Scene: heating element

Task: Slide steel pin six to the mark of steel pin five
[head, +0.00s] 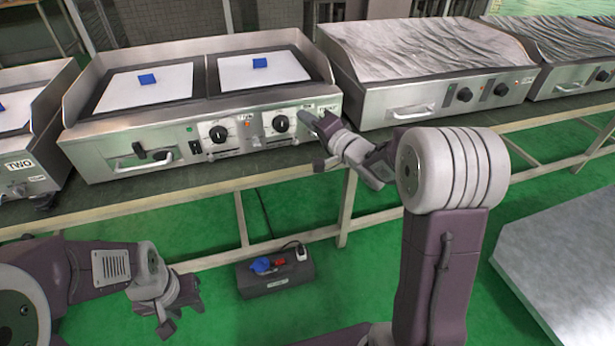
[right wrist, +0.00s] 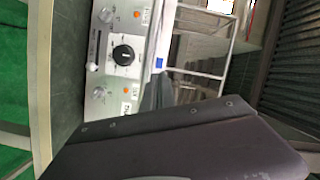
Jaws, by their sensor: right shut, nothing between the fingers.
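I cannot single out steel pin six or pin five by label; the pins are too small to tell in the head view. The likely place is the steel front panel of the double-plate heater (head: 110,151), with black dials (head: 218,134) and small slot scales under them. In the right wrist view the panel appears sideways, with a black dial (right wrist: 123,55) and small round silver parts. My right gripper (head: 312,117) is shut and empty at the right end of this panel; its dark fingers (right wrist: 153,95) show in the wrist view. My left gripper (head: 180,318) hangs open and empty, low at left.
White sheets with blue squares (head: 147,79) lie on the heater plates. A unit marked TWO (head: 25,165) stands left; a wrinkled-top griddle (head: 425,50) stands right. The bench edge (head: 130,208) runs below. A dark box (head: 275,280) sits on the green floor.

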